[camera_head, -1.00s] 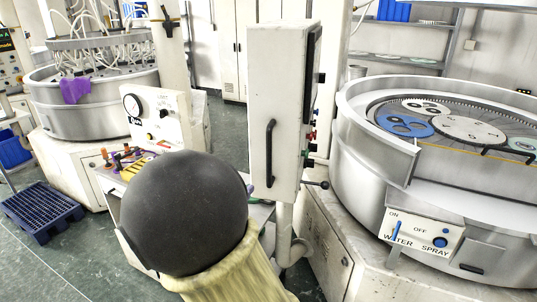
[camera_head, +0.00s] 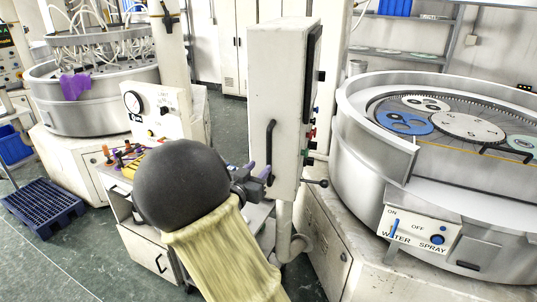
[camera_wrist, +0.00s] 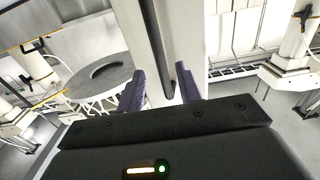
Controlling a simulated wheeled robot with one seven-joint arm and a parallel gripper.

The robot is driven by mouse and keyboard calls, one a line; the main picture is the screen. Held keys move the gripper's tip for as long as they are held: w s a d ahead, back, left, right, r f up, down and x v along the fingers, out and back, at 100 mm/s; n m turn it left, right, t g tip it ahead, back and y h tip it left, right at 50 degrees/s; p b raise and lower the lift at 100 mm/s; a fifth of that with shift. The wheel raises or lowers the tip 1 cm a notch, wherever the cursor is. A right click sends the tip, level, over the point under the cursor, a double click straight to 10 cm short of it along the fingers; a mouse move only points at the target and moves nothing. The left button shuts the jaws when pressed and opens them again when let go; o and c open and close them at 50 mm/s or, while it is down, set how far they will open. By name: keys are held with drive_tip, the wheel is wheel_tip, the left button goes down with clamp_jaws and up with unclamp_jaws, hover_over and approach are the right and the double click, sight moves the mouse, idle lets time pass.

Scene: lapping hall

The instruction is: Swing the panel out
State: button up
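The panel is a tall white box (camera_head: 272,75) on a post in the middle of the head view. It is upright, with a black bar handle (camera_head: 270,140) on its near face and buttons along its right side. My gripper (camera_head: 260,171) is at the handle's lower end, partly hidden by my arm. In the wrist view, my gripper (camera_wrist: 162,78) has its two purple fingers apart, with the black handle (camera_wrist: 160,50) running down between them. Gaps show on both sides of the bar, so the fingers do not appear closed on it.
A large round lapping machine (camera_head: 373,165) stands close on the panel's right, with a water spray box (camera_head: 420,229) on its front. Another machine (camera_head: 95,115) and a blue pallet (camera_head: 42,208) are at left. Green floor is open at lower left.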

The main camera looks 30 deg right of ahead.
sight(268, 158)
drive_tip(key=p+x, duration=0.2)
drive_tip(key=x, duration=0.5)
drive_tip(key=shift+w+d, duration=0.15)
drive_tip(key=shift+d, duration=0.15)
clamp_jaws()
